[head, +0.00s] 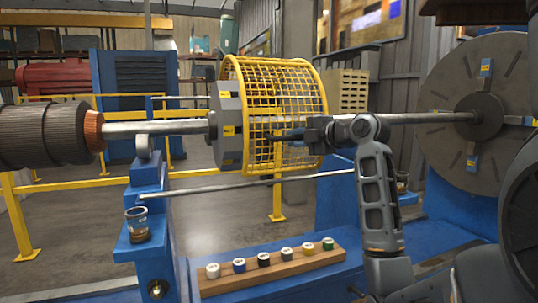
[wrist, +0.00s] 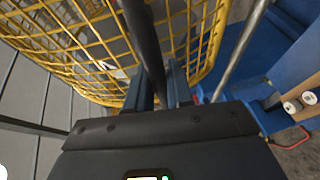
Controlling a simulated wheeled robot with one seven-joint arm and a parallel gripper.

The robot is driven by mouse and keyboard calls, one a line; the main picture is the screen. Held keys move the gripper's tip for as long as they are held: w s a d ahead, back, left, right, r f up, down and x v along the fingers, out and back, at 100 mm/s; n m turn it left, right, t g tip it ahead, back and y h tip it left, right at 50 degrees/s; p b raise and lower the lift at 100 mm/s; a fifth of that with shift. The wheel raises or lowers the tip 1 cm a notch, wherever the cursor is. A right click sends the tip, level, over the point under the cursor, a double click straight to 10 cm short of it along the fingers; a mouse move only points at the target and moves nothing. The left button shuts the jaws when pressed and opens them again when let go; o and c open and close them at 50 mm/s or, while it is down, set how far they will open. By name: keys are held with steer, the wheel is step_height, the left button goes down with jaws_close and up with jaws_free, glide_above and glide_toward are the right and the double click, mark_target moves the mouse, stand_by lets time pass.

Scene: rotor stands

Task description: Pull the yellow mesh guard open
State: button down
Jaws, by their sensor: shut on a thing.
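The yellow mesh guard (head: 275,98) is a curved wire cage around the grey hub on the horizontal shaft, at the centre of the head view. It fills the upper left of the wrist view (wrist: 75,40). My gripper (head: 292,136) is at the guard's near side, in front of the mesh. In the wrist view its two fingers (wrist: 156,90) are shut on a dark bar (wrist: 143,38) that runs along the mesh, seemingly the guard's handle. The bar's ends and its fixing to the guard are hidden.
The steel shaft (head: 415,119) runs right to a large grey disc (head: 470,80). A thinner rod (head: 250,185) crosses below the guard. A wooden strip (head: 270,275) with several small coloured caps lies on the blue base. A glass cup (head: 137,224) stands at left.

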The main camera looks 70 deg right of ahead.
steer(key=s+d+b, duration=0.4)
steer(key=s+d, duration=0.4)
steer(key=s, duration=0.2)
steer(key=shift+d, duration=0.25)
steer(key=c, duration=1.1)
jaws_free()
steer(key=b+v, duration=0.1)
steer(key=v, duration=0.6)
steer(key=shift+s+a, duration=0.2)
steer(key=shift+s, duration=0.15)
